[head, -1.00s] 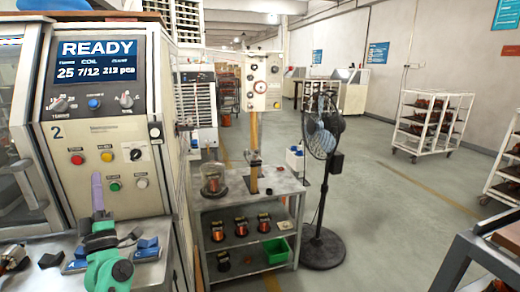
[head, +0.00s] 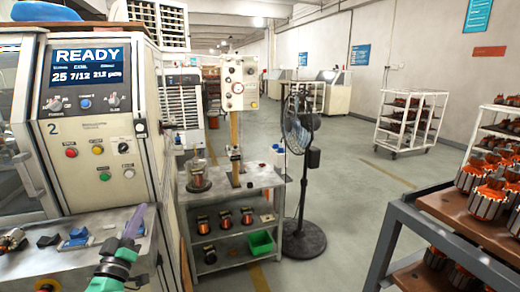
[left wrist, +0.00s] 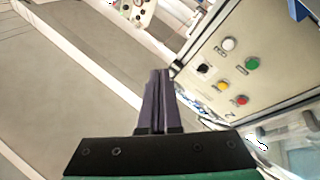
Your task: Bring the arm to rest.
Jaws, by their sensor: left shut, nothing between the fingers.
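My left gripper (head: 134,222) shows at the lower left of the head view, its purple fingers pointing up in front of the winding machine (head: 100,135). It is shut and empty, and it touches nothing that I can make out. In the left wrist view the closed fingers (left wrist: 158,98) stand together in the middle, with the machine's button panel (left wrist: 235,70) beyond them to the right. The machine's display (head: 86,68) reads READY. My right gripper is not in either view.
A grey shelf cart (head: 232,188) with wound spools and a green bin (head: 260,243) stands right of the machine. A black fan (head: 299,130) is beside it. A rack of armatures (head: 440,200) fills the right edge. The aisle floor between is clear.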

